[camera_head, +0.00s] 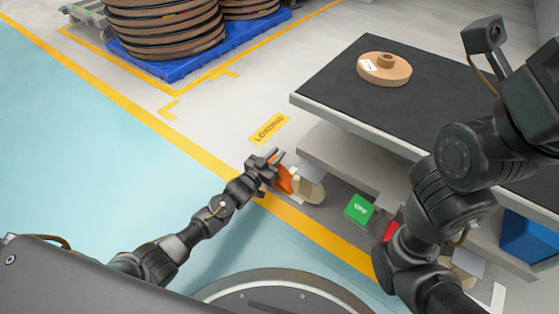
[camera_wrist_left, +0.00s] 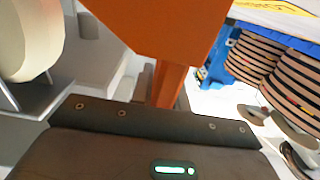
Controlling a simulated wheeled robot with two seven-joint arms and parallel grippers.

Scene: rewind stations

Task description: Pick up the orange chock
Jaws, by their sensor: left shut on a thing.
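The orange chock (camera_head: 285,180) is between the fingers of my left gripper (camera_head: 270,160), beside the low end of the machine table. The gripper is shut on it. In the left wrist view the chock (camera_wrist_left: 165,35) fills the upper middle, with a narrower orange part running down to the gripper body. The fingertips are hidden there. I cannot tell whether the chock touches the floor. My right arm stands at the right of the head view, and its fingers do not show.
A cream wheel (camera_head: 309,190) is close beside the chock. A green block (camera_head: 359,209) and a red thing (camera_head: 391,230) lie to the right. A dark-topped table (camera_head: 340,85) carries a brown reel (camera_head: 384,69). Stacked reels (camera_head: 165,30) stand on a blue pallet. The teal floor at left is clear.

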